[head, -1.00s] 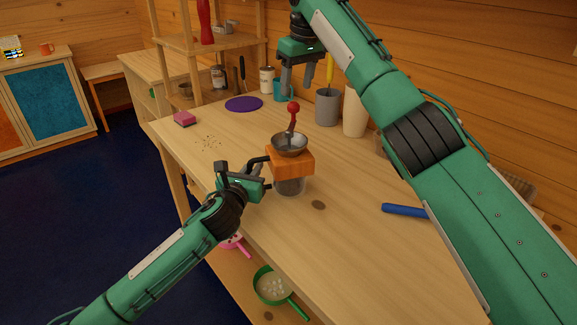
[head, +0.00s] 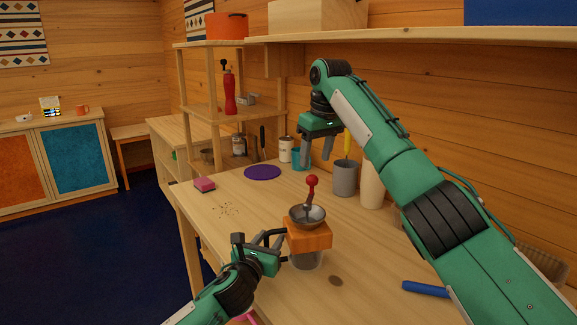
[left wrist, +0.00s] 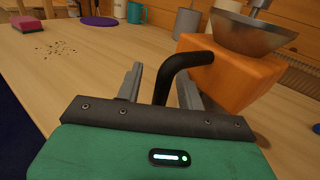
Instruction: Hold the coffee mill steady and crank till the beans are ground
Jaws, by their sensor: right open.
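The coffee mill has an orange body (head: 308,236), a metal bowl (head: 298,218) on top, a crank with a red knob (head: 312,181) and a clear jar (head: 306,260) below. It stands upright on the table. My left gripper (head: 279,248) is at its left side. In the left wrist view, the mill's black side handle (left wrist: 176,67) lies between the left gripper's fingers (left wrist: 160,88), with gaps visible on both sides. My right gripper (head: 318,151) is open and empty, above and beyond the crank knob. I cannot make out beans in the bowl.
Dark specks (head: 226,209) and a pink sponge (head: 204,184) lie on the table's left part. A purple disc (head: 262,172), teal cup (head: 301,160), grey cup (head: 345,178) and tall beige vessel (head: 371,188) stand behind. A blue rod (head: 425,289) lies at right.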

